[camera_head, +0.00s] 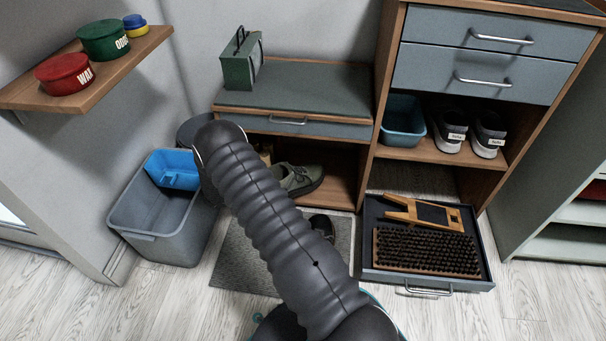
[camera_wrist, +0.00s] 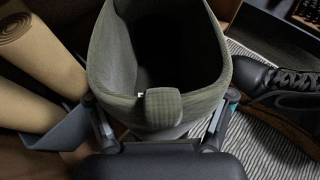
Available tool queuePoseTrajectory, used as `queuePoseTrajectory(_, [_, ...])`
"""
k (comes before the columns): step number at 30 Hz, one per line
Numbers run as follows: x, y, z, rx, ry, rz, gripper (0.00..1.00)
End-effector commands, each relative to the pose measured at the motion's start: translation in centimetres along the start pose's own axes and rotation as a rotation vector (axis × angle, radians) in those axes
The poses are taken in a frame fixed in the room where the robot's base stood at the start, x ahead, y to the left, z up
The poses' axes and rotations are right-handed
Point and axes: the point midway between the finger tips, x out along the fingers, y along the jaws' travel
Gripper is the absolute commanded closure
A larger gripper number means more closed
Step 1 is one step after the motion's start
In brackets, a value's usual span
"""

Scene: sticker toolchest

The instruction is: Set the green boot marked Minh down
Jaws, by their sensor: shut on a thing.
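The green boot (camera_wrist: 120,98) fills the middle of the wrist view, its dark opening facing the camera and a pull tab at the near rim. My gripper (camera_wrist: 160,118) is shut on its collar, one finger at each side. In the head view a green toe and side, seemingly the same boot (camera_head: 302,179), show beyond my arm at the open lower bay of the bench. My arm hides the rest of it and my gripper there. I cannot tell whether the sole touches anything. No name is readable on it.
Tan rolls (camera_wrist: 35,75) lie to the left. The open drawer (camera_head: 375,263) at right holds a brush and a wooden tool. A grey bin (camera_head: 140,215) stands left.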

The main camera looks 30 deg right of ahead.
Motion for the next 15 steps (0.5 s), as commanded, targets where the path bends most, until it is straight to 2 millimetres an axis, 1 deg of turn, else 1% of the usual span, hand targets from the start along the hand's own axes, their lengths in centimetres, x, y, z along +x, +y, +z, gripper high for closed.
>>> queuePoseTrajectory(2, [0.5, 0.1, -0.6, 0.004, -0.002, 0.001, 0.78])
queuePoseTrajectory(5, [1.5, 0.1, -0.5, 0.005, -0.003, -0.001, 0.78])
queuePoseTrajectory(8, [3.3, 0.0, 0.3, 0.006, -0.002, -0.002, 0.78])
queuePoseTrajectory(15, [8.2, 0.0, 2.3, 0.006, -0.002, -0.001, 0.78])
